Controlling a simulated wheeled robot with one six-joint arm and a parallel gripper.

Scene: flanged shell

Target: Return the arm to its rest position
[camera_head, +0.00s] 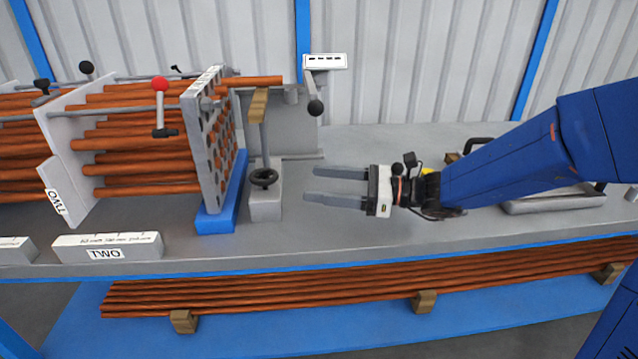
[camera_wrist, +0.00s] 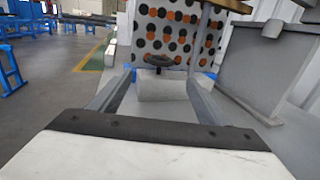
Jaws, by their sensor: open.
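My gripper (camera_head: 308,184) is over the grey bench (camera_head: 350,240), its fingers pointing left and apart with nothing between them. My blue arm reaches in from the right of the head view. Ahead of the fingertips is a small grey stand (camera_head: 266,205) with a black handwheel (camera_head: 264,178). A gap shows between fingertips and stand. In the wrist view the open fingers (camera_wrist: 155,95) frame the stand's grey block (camera_wrist: 162,86), and the holed plate is behind it.
The holed plate (camera_head: 207,150) with copper-coloured tubes stands on a blue base at left. A post with a white label (camera_head: 325,61) rises behind my gripper. A grey tray (camera_head: 555,200) lies under my arm. Tubes (camera_head: 350,285) lie on a lower shelf.

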